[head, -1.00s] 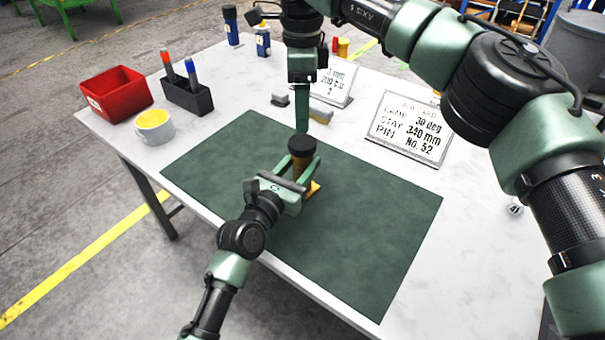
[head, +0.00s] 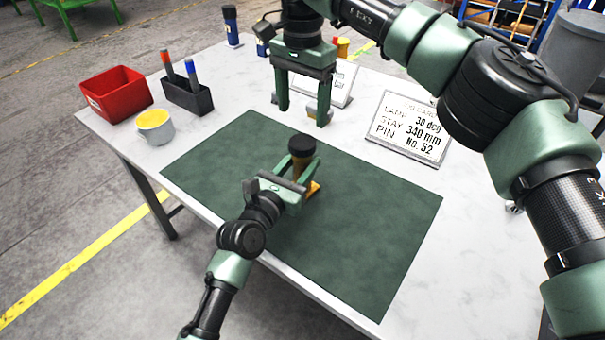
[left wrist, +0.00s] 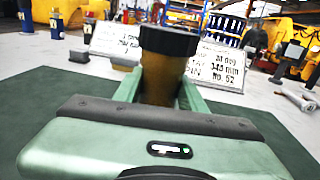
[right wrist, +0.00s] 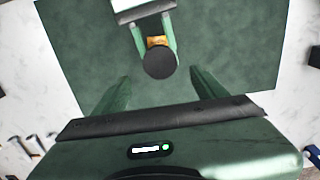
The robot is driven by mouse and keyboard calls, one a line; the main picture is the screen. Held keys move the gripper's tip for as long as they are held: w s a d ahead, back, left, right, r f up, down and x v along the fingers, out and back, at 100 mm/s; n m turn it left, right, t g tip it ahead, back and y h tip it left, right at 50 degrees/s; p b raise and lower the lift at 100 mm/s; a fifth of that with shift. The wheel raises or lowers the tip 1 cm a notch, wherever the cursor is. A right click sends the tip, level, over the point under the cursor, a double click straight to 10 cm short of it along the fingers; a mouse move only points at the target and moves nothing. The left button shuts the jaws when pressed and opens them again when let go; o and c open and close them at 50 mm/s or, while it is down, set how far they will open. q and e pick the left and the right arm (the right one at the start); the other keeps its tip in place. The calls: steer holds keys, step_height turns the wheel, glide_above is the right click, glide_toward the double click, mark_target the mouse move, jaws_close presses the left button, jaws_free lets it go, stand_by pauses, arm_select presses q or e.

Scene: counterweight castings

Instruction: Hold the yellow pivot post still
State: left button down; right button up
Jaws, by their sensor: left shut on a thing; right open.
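The yellow pivot post (head: 299,168) with a black cap stands upright on the green mat (head: 365,235). It also shows in the left wrist view (left wrist: 160,78), between the fingers. In the right wrist view its black cap (right wrist: 160,62) is seen from above. My left gripper (head: 304,172) is shut on the post from the near side. My right gripper (head: 302,118) is open, with its fingers pointing down over the back of the table behind the post. Nothing shows between its fingers. The post's lower part is partly hidden by my left gripper.
A white card (head: 410,127) with printed text stands at the back right, with another sign behind my right gripper. A red bin (head: 117,93), a dark pen holder (head: 188,98) and a yellow-and-white cup (head: 155,127) stand at the left. The mat's right side is clear.

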mark_target(303, 142)
steer(key=shift+f, duration=4)
steer(key=c, duration=1.5)
steer(key=shift+o, duration=0.2)
steer(key=m, duration=1.3)
steer(key=shift+m, duration=0.4)
steer(key=m, duration=0.6)
steer(key=shift+m, duration=0.3)
steer(key=m, duration=0.8)
steer(key=shift+m, duration=0.4)
steer(key=o, duration=1.5)
